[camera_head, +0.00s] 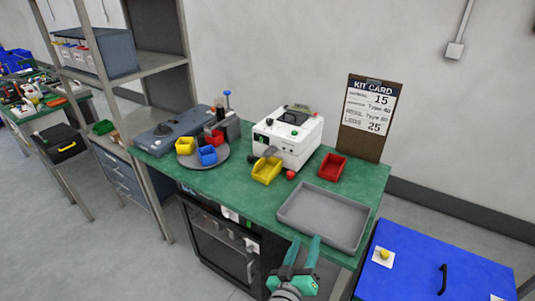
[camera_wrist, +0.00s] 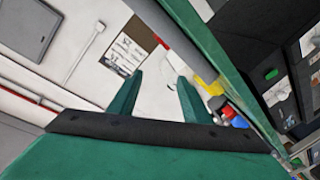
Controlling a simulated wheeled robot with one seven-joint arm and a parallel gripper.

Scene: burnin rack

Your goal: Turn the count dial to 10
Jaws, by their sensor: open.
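A white machine (camera_head: 288,137) stands on the green bench top, with a small green-lit display (camera_head: 262,139), a green button (camera_head: 295,133) and dark knobs on its upper faces. Which knob is the count dial is too small to tell, and no dial number can be read. My gripper (camera_head: 305,243) is low in the head view, in front of the bench's near edge and well apart from the machine. Its teal fingers are spread and empty. In the wrist view my gripper (camera_wrist: 160,78) also shows open, with nothing between the fingers.
A grey tray (camera_head: 325,217) lies at the bench's right. A yellow bin (camera_head: 266,170) and a red bin (camera_head: 332,167) stand by the machine. A round turntable (camera_head: 203,160) holds small bins at left. A kit card (camera_head: 370,112) leans behind. A blue cabinet (camera_head: 430,265) is at right.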

